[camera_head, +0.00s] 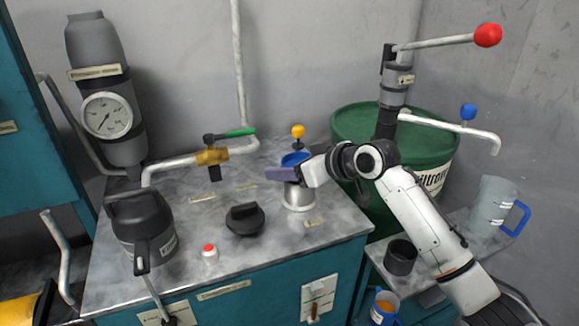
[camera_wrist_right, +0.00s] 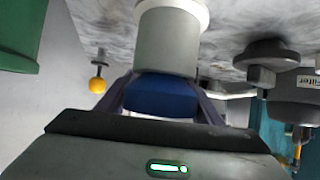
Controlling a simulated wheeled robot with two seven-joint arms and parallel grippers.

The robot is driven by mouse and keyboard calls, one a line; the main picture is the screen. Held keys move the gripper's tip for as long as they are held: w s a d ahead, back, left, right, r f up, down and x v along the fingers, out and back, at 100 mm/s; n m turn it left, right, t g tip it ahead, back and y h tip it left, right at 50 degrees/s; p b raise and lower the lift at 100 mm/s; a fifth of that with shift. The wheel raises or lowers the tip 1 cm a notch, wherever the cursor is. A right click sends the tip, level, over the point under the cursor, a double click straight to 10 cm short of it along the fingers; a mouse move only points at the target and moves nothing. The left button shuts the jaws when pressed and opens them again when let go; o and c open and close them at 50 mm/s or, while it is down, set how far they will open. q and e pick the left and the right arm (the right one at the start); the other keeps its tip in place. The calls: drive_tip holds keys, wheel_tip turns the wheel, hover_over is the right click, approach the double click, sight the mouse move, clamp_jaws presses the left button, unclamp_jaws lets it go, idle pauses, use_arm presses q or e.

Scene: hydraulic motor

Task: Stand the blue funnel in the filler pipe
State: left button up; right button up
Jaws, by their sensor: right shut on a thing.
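The blue funnel (camera_head: 295,159) is at the top of the upright grey filler pipe (camera_head: 299,197), near the back right of the bench. My right gripper (camera_head: 284,174) reaches in from the right and is shut on the funnel. In the right wrist view, which looks upside down, the blue funnel (camera_wrist_right: 160,95) is between the two fingers, right against the end of the grey pipe (camera_wrist_right: 172,42). The funnel's spout is hidden, so I cannot tell how far it is inside the pipe. My left gripper is not in view.
A black cap (camera_head: 245,219) lies left of the pipe, near a red-topped button (camera_head: 209,254) and a dark filter can (camera_head: 139,222). A brass valve with a green handle (camera_head: 213,157) is behind. A green drum (camera_head: 365,135) with a hand pump stands right.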

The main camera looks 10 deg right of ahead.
drive_tip(key=shift+f, duration=0.1)
drive_tip(key=shift+f, duration=0.15)
drive_tip(key=o, duration=1)
drive_tip(key=shift+r, duration=0.4)
drive_tip(key=v, duration=1.2)
drive_tip(key=shift+f, duration=0.2)
